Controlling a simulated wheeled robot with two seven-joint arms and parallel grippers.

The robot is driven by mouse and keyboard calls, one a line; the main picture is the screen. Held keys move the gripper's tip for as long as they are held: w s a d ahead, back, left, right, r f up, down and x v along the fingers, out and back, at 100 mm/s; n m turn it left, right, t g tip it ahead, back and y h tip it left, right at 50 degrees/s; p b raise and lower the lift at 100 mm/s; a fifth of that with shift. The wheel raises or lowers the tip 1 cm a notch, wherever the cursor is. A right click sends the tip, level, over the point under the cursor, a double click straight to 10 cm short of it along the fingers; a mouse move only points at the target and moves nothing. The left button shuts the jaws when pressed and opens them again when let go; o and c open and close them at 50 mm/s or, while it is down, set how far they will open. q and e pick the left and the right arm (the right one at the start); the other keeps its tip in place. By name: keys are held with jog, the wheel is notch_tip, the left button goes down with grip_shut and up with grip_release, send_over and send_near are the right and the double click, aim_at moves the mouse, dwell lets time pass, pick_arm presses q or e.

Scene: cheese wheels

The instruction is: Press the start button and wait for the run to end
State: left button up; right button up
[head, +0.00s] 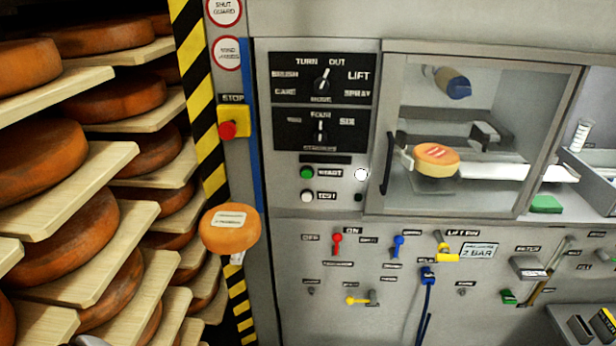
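The green start button (306,172) is on the grey machine panel, left of its START label. A white test button (306,197) is just below it. A round white lamp (361,174) to the right looks bright. Behind the clear guard door (475,100), an orange cheese wheel (436,160) with a red-and-white top mark sits in the chamber. The door's dark handle (388,165) is at its left side; I cannot tell if the door is fully shut.
A yellow stop box (233,122) with a red button is to the left. A labelled cheese wheel (230,228) juts out in front of the striped post (200,90). Shelves of cheese fill the left. The lower panel carries several coloured levers, including a red one (337,243).

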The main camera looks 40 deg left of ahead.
pick_arm(q)
grip_shut()
dwell(0.4)
jog(key=shift+a, duration=0.1)
dwell(1.4)
